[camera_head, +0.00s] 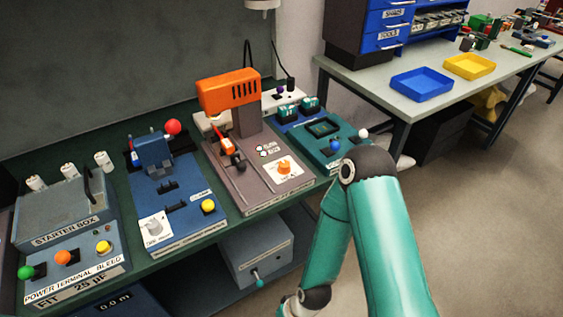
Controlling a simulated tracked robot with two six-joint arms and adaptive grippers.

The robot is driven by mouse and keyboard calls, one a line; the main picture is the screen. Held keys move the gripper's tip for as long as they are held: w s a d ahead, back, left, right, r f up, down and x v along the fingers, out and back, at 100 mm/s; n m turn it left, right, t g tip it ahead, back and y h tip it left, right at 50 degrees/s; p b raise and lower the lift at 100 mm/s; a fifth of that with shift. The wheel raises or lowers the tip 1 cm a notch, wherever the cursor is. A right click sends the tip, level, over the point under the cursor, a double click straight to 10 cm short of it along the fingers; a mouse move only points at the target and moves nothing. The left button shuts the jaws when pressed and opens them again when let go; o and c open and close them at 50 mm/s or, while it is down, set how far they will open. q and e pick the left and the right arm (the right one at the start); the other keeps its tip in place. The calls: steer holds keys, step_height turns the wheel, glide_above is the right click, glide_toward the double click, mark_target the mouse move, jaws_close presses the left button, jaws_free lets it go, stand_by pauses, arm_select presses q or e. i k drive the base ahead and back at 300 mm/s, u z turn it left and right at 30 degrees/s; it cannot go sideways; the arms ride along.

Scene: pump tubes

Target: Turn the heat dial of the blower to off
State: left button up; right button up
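The blower (232,92) has an orange slotted head on a grey post above a grey-brown base (250,192) on the green bench. An orange dial (284,167) sits at the base's right front, with small markings around it. It is probably the heat dial; its setting is too small to read. Small labelled indicators (265,151) are just behind it. A teal arm of mine stands to the right of the base, its elbow up and its lower link running down out of the picture. Neither gripper shows.
A blue unit (180,213) with a white dial (154,226) stands left of the blower. A starter box (65,215) is farther left. A teal device (325,145) stands right of the blower. A bench with blue (422,84) and yellow (469,67) trays is behind right.

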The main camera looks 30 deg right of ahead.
mark_target(284, 165)
steer(key=z, duration=2.65)
steer(key=i, duration=0.15)
steer(key=u, duration=4.15)
steer(key=k, duration=1.35)
steer(key=z, duration=0.95)
steer(key=i, duration=1.2)
steer(key=u, duration=0.1)
